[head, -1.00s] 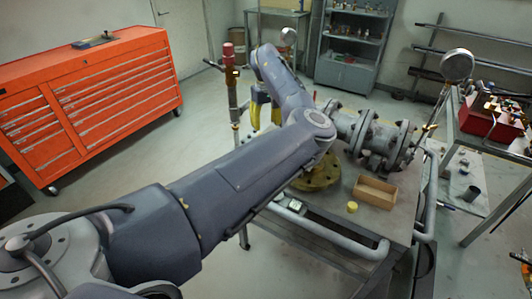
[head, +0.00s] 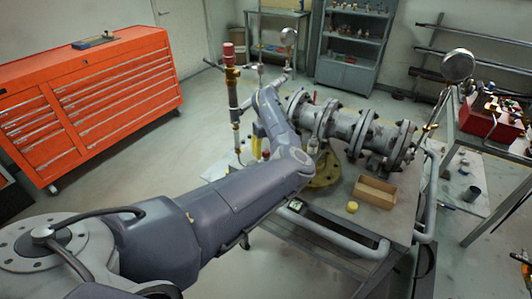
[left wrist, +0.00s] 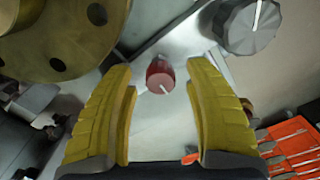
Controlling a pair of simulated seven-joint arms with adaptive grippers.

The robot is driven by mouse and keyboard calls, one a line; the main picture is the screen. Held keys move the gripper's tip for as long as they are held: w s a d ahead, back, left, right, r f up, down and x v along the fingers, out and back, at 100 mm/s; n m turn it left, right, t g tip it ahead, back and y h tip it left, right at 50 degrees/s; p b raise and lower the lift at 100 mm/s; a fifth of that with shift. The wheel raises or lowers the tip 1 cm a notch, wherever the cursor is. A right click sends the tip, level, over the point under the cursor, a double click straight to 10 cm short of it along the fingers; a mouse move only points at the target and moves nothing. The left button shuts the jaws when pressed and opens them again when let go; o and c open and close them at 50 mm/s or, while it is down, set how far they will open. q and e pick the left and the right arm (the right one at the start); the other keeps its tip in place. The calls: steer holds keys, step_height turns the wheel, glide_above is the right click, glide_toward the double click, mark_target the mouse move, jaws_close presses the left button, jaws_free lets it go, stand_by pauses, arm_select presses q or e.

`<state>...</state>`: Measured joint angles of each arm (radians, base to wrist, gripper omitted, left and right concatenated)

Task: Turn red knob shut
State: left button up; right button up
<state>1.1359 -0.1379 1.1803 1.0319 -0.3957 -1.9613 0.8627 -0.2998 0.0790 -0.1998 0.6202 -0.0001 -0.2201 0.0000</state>
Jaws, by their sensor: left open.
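A small red knob (left wrist: 158,76) with a pale line on its face shows in the left wrist view, between the fingertips of my left gripper (left wrist: 160,66) and apart from both. The yellow fingers are wide open and empty. In the head view the left gripper (head: 257,146) is mostly hidden behind my forearm, at the left end of the bench. A small red spot (head: 266,155) shows beside it there; I cannot tell whether it is the same knob. My right gripper is not in view.
A grey faceted knob (left wrist: 252,24) is close beyond the right finger, and a brass flange (left wrist: 62,30) lies left. In the head view, a flanged pipe (head: 350,128), an open box (head: 375,192) and a yellow cap (head: 352,207) are on the bench. A red-topped post (head: 229,70) stands behind.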

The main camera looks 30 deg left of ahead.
arm_select(q)
steer(key=shift+o, duration=0.2)
steer(key=shift+f, duration=0.25)
jaws_close()
